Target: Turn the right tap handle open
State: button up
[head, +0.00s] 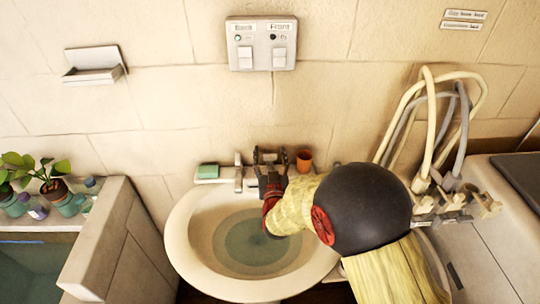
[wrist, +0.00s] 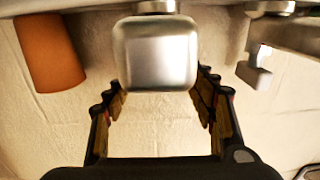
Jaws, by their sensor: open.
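The right tap handle (wrist: 155,52) is a square, blocky metal knob at the top middle of the wrist view. My gripper (wrist: 158,88) is open, with one finger on each side of the knob's lower part. I see no clear contact between the fingers and the knob. In the head view my gripper (head: 270,156) is at the back rim of the washbasin, right of the metal tap (head: 238,173). There the gripper hides the right handle. In the wrist view part of the tap (wrist: 300,35) shows at the upper right, with a small lever-like piece (wrist: 257,70) beside it.
A terracotta cup (head: 304,160) stands close on the right of my gripper, and a green soap (head: 208,171) lies on the left. The white basin (head: 180,240) holds water. Grey and cream hoses (head: 430,120) hang at the right. A low wall (head: 110,235) bounds the left.

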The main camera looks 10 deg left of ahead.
jog(key=v, duration=1.2)
jog(key=s+d+r+m+g+h, duration=0.1)
jog(key=s+d+r+g, duration=0.1)
jog(key=d+r+g, duration=0.65)
jog(key=s+d+r+m+g+h, duration=0.1)
jog(key=s+d, duration=0.9)
jog(key=s, duration=0.2)
jog(key=s+d+r+m+g+h, duration=0.1)
jog(key=s+d+r+g+h, duration=0.1)
jog(key=s+d, duration=0.9)
jog(key=shift+s+h, duration=0.3)
jog(key=shift+s, duration=0.35)
